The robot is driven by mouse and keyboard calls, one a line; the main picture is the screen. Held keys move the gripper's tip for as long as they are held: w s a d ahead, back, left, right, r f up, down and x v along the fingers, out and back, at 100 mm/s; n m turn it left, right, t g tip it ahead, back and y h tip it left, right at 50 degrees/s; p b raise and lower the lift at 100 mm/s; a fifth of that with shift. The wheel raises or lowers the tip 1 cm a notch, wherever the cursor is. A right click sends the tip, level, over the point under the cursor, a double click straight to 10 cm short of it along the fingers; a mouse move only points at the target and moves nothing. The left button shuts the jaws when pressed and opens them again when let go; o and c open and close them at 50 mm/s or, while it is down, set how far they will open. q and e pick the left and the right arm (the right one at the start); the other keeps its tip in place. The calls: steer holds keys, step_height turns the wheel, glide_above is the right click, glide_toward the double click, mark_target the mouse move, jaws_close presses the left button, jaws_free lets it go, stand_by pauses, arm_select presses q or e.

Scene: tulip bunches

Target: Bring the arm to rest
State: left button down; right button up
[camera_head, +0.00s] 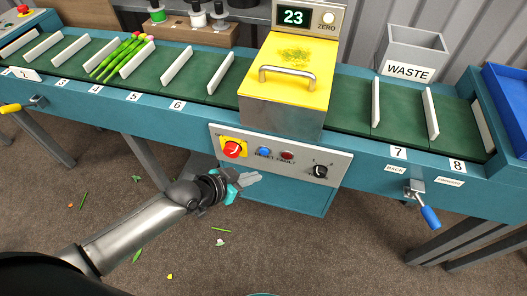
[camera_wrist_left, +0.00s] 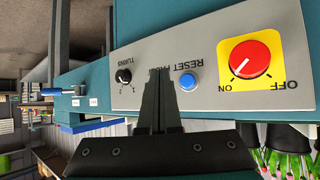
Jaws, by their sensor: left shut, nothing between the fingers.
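My left gripper (camera_head: 250,179) is in front of the control panel (camera_head: 335,172) on the teal conveyor, its fingers shut and empty. In the left wrist view its dark fingers (camera_wrist_left: 160,100) stand together before the panel and hide the part beside the blue reset button (camera_wrist_left: 188,82). Whether they touch the panel I cannot tell. The red ON/OFF knob (camera_head: 232,149) sits on a yellow plate at the panel's left end. The red fault lamp (camera_head: 287,155) and black turns knob (camera_head: 319,171) are to its right. My right gripper is not in view.
A tulip bunch (camera_head: 122,57) lies on the divided green belt. A yellow-lidded box (camera_head: 285,85) spans the belt under a display reading 23. A blue-handled crank (camera_head: 428,215) sticks out at the right. The grey waste bin (camera_head: 415,50) stands behind. Open floor lies in front.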

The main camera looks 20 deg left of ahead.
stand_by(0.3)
arm_select(q)
steer(key=s+a+f+n+g+y+p, duration=0.3)
steer(key=s+a+f+y+p, duration=0.2)
steer(key=s+a+f+p, duration=0.5)
steer(key=s+d+f+g+p, duration=0.2)
steer(key=s+f, duration=0.1)
steer(key=s, duration=1)
steer(key=s+d+f+n+g+p, duration=0.1)
steer(key=s+d+f+g+p, duration=0.1)
steer(key=s, duration=1)
steer(key=shift+s+f+g+y, duration=0.4)
steer(key=shift+f+g, duration=0.05)
steer(key=shift+g, duration=0.15)
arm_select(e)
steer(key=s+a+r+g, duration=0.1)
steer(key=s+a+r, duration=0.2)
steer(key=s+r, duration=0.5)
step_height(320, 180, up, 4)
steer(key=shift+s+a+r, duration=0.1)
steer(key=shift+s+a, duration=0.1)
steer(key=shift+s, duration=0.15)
arm_select(q)
steer(key=shift+d, duration=0.1)
step_height(320, 180, down, 4)
steer(key=b, duration=0.4)
steer(key=shift+f, duration=0.15)
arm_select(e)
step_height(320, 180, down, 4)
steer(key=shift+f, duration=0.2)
